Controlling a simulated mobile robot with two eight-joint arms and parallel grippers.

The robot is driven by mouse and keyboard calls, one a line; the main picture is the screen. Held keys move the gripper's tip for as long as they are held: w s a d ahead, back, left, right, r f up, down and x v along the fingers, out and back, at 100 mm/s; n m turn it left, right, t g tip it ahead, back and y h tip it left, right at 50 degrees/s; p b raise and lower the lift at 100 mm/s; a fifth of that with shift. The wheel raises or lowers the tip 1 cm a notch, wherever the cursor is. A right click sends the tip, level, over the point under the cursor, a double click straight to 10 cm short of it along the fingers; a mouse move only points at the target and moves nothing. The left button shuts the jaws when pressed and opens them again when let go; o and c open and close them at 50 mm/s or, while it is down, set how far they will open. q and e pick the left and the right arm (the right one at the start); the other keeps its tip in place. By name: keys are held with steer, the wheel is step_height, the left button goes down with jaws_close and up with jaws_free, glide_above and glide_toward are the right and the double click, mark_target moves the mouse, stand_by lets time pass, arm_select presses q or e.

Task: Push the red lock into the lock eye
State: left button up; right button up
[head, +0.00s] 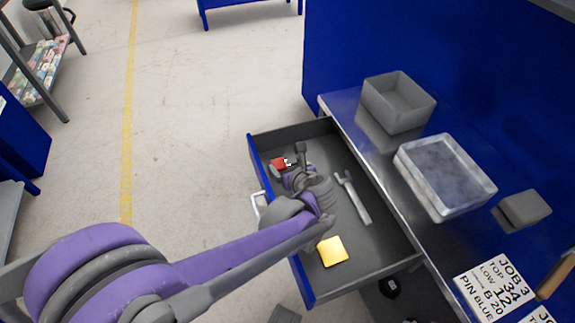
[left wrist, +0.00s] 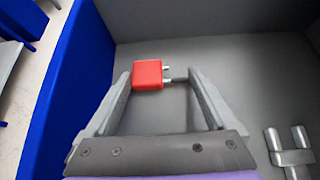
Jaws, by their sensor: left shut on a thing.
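The red lock (head: 278,163) is in the open drawer, near its far left corner. My left gripper (head: 289,161) is shut on it, with the fingers set well apart. In the left wrist view the red lock (left wrist: 148,74) lies between the tips of my left gripper (left wrist: 160,79), its red body by the left finger. Its two metal prongs point right. A short dark grey stub (left wrist: 180,80) sits between the prongs and the right finger; I cannot tell whether it is the lock eye. My right gripper is not in view.
The grey drawer (head: 385,236) has a blue front. It also holds a wrench (head: 353,198) and a yellow block (head: 333,251). Open floor lies left.

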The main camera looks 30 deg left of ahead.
arm_select(q)
steer(key=o, duration=1.4)
steer(key=shift+f, duration=0.15)
steer(key=p+v, duration=0.1)
steer(key=v, duration=0.5)
steer(key=p+v, duration=0.1)
steer(key=v, duration=0.2)
steer(key=shift+w+d+r+p, duration=0.1)
steer(key=shift+d+r+p, duration=0.1)
steer(key=shift+r+p, duration=0.3)
steer(key=shift+s+d+r, duration=0.3)
steer(key=shift+d, duration=0.05)
steer(key=shift+r, duration=0.1)
